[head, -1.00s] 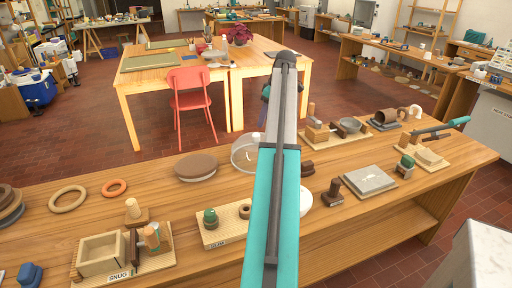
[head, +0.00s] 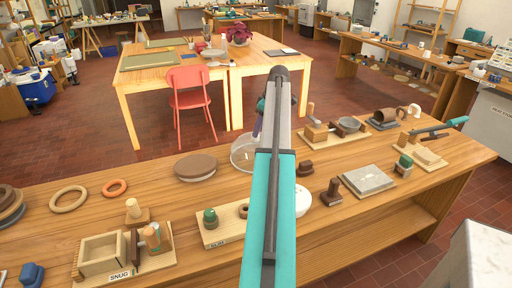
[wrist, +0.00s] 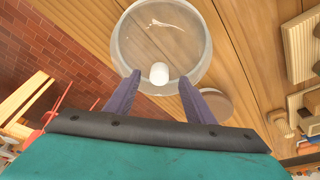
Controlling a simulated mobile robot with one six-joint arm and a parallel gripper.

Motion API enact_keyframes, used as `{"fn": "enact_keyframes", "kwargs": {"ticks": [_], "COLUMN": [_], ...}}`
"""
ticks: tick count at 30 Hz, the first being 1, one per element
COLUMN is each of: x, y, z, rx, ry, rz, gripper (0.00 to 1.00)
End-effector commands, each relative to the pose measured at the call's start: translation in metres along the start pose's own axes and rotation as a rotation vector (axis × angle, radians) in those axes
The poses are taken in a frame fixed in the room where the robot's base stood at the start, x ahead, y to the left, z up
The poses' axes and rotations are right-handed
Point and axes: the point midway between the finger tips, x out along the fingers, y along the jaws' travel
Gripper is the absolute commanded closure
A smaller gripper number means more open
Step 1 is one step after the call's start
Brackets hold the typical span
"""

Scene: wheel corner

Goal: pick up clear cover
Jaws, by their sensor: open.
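The clear cover (head: 241,153) is a see-through round dome on the wooden bench, partly hidden behind my arm in the head view. In the wrist view the clear cover (wrist: 125,38) fills the upper middle, with a small white knob (wrist: 159,74) near its lower rim. My gripper (wrist: 159,77) is open, its two purple fingers apart. In the wrist view the knob appears between the fingertips; I cannot tell whether they reach down to its height. In the head view my gripper (head: 258,122) is mostly hidden, with a purple finger showing just above the cover. The jaws hold nothing.
A brown round lid (head: 195,167) lies just left of the cover. A white round thing (head: 302,202) and a grey slab (head: 369,181) lie right of my arm.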

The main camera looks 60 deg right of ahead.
Motion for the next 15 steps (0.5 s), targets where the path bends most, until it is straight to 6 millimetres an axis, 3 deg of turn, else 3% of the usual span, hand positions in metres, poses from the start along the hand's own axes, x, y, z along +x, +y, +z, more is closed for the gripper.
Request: {"fn": "enact_keyframes", "kwargs": {"ticks": [9,15], "x": [0.033,0.043], "y": [-0.001,0.0], "z": [-0.005,-0.005], "rx": [-0.001,-0.001], "ry": [-0.001,0.0], "rz": [-0.001,0.0], "gripper": [0.51,0.51]}}
